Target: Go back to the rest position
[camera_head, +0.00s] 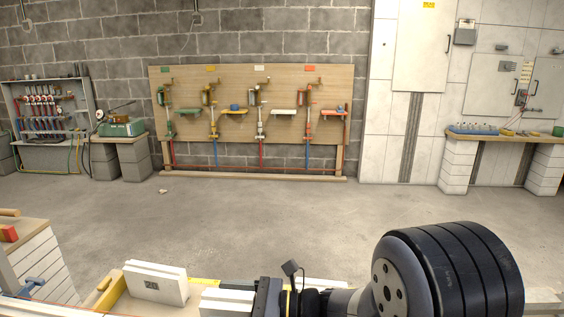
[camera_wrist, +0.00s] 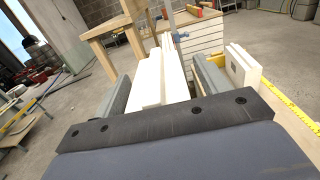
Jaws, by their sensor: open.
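My gripper (camera_wrist: 162,76) is open, with one grey finger on each side of a long white piece in the wrist view. White pieces (camera_wrist: 155,80) lie between the fingers, with a gap showing at least on the right. In the head view my gripper (camera_head: 266,299) is at the bottom centre, low over the bench, beside a white block (camera_head: 224,303). I cannot tell whether it touches that block. My arm's thick black joint fills the lower right.
A white-sided bench (camera_head: 38,258) is at the left. Open concrete floor (camera_head: 270,220) leads to a wooden pipe board (camera_head: 250,95) on the back wall.

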